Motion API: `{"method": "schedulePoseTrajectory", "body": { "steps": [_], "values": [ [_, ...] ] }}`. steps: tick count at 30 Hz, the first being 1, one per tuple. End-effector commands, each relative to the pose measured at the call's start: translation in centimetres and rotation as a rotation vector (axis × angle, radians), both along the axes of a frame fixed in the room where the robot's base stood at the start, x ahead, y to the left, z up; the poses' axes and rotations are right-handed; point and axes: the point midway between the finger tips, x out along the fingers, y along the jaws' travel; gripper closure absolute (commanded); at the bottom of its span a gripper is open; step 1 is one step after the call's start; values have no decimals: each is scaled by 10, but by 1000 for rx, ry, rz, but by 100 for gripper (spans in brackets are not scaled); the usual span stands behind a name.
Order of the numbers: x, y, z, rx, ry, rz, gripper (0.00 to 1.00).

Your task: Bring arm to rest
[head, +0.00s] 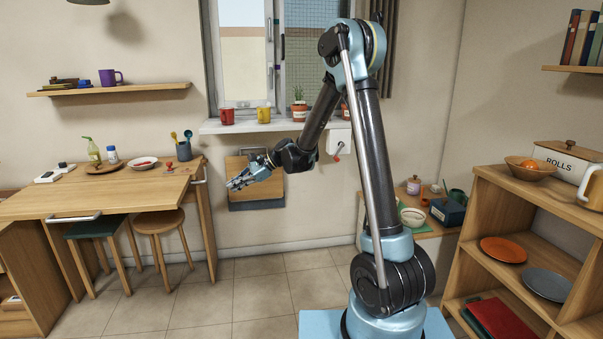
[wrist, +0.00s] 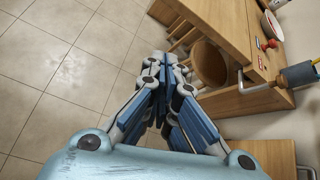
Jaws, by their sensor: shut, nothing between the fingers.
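My gripper (head: 236,183) is in the middle left of the head view, at the end of my raised and bent arm, in front of the wall below the window sill. In the wrist view my gripper (wrist: 168,62) has its blue and grey fingers drawn together, with nothing held between them. It hangs in free air, apart from the table and stools. Behind it in the head view is a wooden board (head: 262,163) on the wall, partly hidden by the gripper and wrist.
A wooden table (head: 120,190) with dishes and bottles stands at the left, with two stools (head: 161,222) by it. The window sill (head: 260,125) carries mugs and plants. A shelf unit (head: 505,215) with plates stands at the right. The tiled floor (head: 240,285) between is clear.

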Motion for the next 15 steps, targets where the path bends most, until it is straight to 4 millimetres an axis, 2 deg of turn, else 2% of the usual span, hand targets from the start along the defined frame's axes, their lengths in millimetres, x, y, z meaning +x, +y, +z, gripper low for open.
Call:
{"method": "schedulePoseTrajectory", "body": {
  "steps": [1,6,15],
  "values": [
    [-5,-14,7,-20,-33,6,100],
    [-21,-56,24,-93,-152,45,100],
    [-58,-131,43,-231,-339,128,100]
  ]
}}
